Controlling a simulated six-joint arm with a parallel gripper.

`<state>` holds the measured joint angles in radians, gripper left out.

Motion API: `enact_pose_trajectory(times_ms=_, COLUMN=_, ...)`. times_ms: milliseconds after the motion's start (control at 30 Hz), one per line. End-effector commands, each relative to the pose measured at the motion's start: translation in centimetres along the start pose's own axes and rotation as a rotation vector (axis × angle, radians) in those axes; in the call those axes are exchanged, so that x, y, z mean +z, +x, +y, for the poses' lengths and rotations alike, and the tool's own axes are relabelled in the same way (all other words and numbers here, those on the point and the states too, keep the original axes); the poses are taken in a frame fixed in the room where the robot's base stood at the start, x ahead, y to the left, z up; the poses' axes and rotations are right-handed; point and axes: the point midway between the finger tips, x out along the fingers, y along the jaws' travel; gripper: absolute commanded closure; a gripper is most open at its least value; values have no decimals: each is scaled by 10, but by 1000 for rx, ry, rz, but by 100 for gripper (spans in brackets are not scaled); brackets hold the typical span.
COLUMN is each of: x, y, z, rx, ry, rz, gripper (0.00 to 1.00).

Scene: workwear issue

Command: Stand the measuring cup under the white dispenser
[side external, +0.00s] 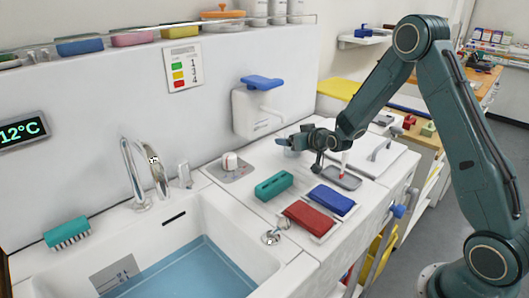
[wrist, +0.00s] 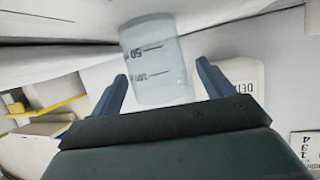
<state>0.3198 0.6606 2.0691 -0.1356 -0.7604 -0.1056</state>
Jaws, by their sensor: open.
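The measuring cup (wrist: 155,62) is clear, with dark scale marks, and shows in the wrist view between and beyond my two fingers. My gripper (wrist: 163,84) is open, with a finger on either side of the cup; a gap shows beside the right finger, and I cannot tell whether the left one touches. In the side view my gripper (side external: 287,143) is low over the counter, just right of and below the white dispenser (side external: 245,118), which has a blue lever and a spout. I cannot make out the cup there. The dispenser's lettered front (wrist: 246,76) shows upside down at right in the wrist view.
On the counter are a teal block (side external: 274,185), a red block (side external: 307,216), a blue block (side external: 332,200) and a grey tray (side external: 340,178). The water-filled sink (side external: 190,270) is in front.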

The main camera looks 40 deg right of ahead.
Motion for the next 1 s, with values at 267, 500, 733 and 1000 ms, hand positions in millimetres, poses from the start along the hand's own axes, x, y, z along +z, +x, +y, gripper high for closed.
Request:
enact_pose_trajectory(times_ms=267, x=0, y=20, z=0, rx=0, ry=1, rz=-1, gripper=20)
enact_pose_trajectory(times_ms=500, x=0, y=21, z=0, rx=0, ry=1, rz=-1, gripper=20)
enact_pose_trajectory(times_ms=733, x=0, y=21, z=0, rx=0, ry=1, rz=-1, gripper=20)
enact_pose_trajectory(times_ms=1000, x=0, y=21, z=0, rx=0, ry=1, rz=-1, gripper=61)
